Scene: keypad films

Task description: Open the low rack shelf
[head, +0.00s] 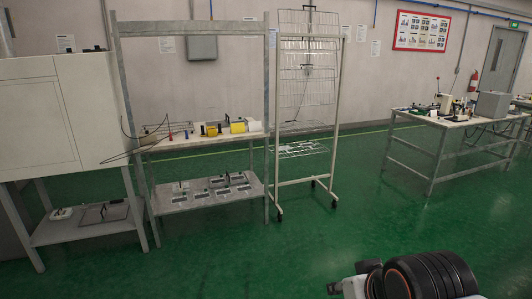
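A wheeled rack (337,122) with a pale metal frame stands near the back wall, right of the grey shelving. Its upper wire shelves (308,58) stand folded up, close to vertical. A low wire shelf (303,150) sticks out roughly level at about the middle height of the frame. Small dark clips show on the upper wire panels. Part of my arm (430,277), black with an orange ring, shows at the bottom right, well short of the rack. My gripper's fingers do not show.
Grey shelving (127,110) with yellow and white items stands left of the rack. A large white cabinet (40,122) is at far left. A metal worktable (437,123) with equipment is at right. Green floor (245,262) in front of the rack is clear.

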